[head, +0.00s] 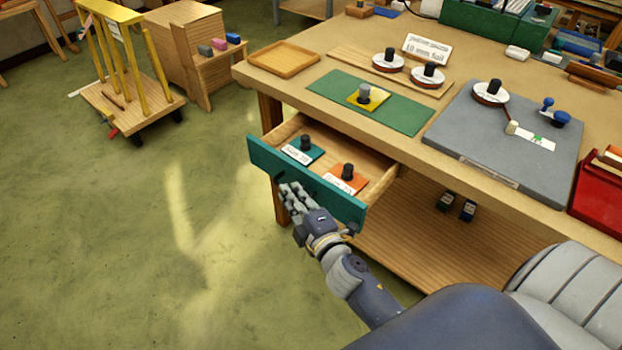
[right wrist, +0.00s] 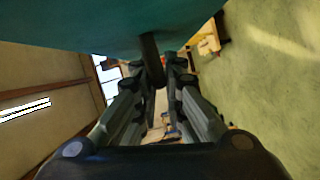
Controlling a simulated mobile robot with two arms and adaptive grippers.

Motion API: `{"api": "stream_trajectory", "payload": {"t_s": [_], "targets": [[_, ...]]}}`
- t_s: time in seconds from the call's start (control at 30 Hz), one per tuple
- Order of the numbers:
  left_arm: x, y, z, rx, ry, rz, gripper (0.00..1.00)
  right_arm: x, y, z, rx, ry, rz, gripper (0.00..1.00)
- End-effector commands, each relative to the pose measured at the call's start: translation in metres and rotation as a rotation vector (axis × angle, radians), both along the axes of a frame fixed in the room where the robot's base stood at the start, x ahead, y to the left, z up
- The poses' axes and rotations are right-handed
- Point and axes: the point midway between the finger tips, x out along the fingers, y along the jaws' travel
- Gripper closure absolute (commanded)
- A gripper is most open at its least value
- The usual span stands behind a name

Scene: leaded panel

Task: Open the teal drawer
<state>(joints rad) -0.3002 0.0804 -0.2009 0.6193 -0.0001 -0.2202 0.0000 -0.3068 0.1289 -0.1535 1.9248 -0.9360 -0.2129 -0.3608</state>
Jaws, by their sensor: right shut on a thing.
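The teal drawer (head: 343,201) is pulled out from under the workbench's front edge, and its inside shows. In it lie a teal piece (head: 302,151) and an orange piece (head: 346,179), each with a black knob and a white label. My right gripper (head: 292,194) is at the outer side of the teal front, near its middle. In the right wrist view its fingers are closed around a dark bar handle (right wrist: 152,58) below the teal front (right wrist: 120,25). My left gripper is not in view.
The workbench top (head: 300,87) holds a green mat (head: 400,116), a grey board (head: 465,135), reels and a wooden tray (head: 284,58). A red box (head: 600,190) sits at the right. A yellow-posted cart (head: 125,100) stands at left. Green floor before the drawer is clear.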

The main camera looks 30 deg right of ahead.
Motion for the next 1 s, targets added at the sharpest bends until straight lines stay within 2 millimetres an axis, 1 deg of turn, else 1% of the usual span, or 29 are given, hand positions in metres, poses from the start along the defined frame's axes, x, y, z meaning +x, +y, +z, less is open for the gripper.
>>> {"api": "stream_trajectory", "payload": {"t_s": [0.03, 0.1, 0.3, 0.5, 0.8, 0.83, 0.87, 0.9, 0.93, 1.0], "targets": [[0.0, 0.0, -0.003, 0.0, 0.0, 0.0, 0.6, -0.004, 0.009, -0.001, 0.006, 0.0, 0.0, 1.0], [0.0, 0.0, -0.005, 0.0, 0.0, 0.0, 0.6, -0.008, 0.019, -0.002, 0.005, 0.001, 0.0, 1.0], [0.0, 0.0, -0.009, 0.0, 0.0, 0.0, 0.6, -0.016, 0.037, -0.001, 0.002, 0.0, 0.0, 1.0], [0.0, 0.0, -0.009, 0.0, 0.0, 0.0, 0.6, -0.018, 0.044, 0.0, 0.001, 0.0, 0.0, 1.0], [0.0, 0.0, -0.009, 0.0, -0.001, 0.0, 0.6, -0.018, 0.044, 0.0, 0.0, 0.0, 0.001, 1.0], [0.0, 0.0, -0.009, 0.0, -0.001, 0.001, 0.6, -0.018, 0.044, 0.0, 0.0, 0.0, 0.001, 0.88], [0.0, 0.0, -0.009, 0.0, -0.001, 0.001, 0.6, -0.018, 0.044, 0.0, 0.0, 0.0, 0.001, 0.81], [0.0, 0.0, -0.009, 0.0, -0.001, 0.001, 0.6, -0.018, 0.044, 0.0, 0.0, 0.0, 0.001, 0.72], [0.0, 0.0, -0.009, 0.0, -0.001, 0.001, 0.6, -0.018, 0.044, 0.0, 0.0, 0.0, 0.001, 0.7], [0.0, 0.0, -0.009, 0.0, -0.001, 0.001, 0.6, -0.018, 0.044, 0.0, 0.0, 0.0, 0.001, 0.7]]}}
